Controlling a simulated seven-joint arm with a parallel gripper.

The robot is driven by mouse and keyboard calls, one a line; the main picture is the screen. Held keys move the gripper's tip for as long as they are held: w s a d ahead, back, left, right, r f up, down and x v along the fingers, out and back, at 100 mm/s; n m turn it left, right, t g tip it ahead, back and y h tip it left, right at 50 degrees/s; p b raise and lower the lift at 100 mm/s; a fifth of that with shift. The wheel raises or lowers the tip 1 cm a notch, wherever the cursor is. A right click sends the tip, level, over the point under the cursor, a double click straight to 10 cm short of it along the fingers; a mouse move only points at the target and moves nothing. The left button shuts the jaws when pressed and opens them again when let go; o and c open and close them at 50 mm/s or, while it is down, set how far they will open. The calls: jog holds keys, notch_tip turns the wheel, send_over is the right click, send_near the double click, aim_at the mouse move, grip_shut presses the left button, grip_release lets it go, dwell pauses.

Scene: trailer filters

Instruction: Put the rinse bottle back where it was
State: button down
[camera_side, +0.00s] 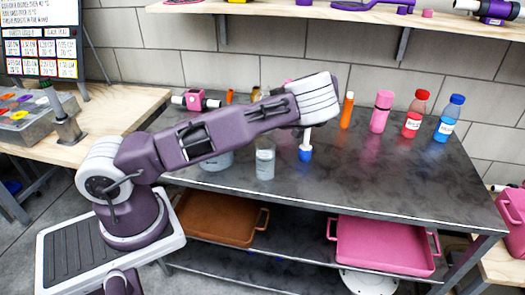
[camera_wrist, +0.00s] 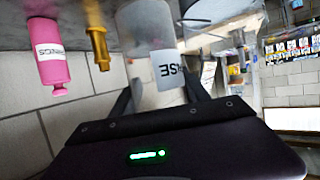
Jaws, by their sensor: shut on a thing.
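My gripper (camera_wrist: 159,98) shows in the wrist view, its two dark fingers on either side of the lower part of a clear, pale container. I take this container to be the rinse bottle (camera_wrist: 148,30). Its white label is upside down in this view and only partly legible, and the fingers are shut on it. I cannot tell there whether the bottle touches the table.
A clear labelled container (camera_side: 265,162) and a small blue item (camera_side: 305,153) with a white stem stand near my arm. Orange (camera_side: 347,110), pink (camera_side: 381,112), red (camera_side: 415,115) and blue (camera_side: 449,118) bottles stand along the back right. The front right tabletop is clear.

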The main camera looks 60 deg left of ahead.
jog(key=a, duration=0.1)
jog(key=w+a+f, duration=0.1)
jog(key=a, duration=0.2)
jog(key=shift+w+a+f, duration=0.3)
jog(key=shift+w+a, duration=0.05)
jog(key=shift+w, duration=0.05)
jog(key=shift+f, duration=0.1)
notch_tip(320, 180, down, 9)
jog(key=shift+f, duration=0.2)
jog(key=c, duration=0.6)
grip_release()
jog(key=shift+f, duration=0.1)
jog(key=shift+o, duration=0.2)
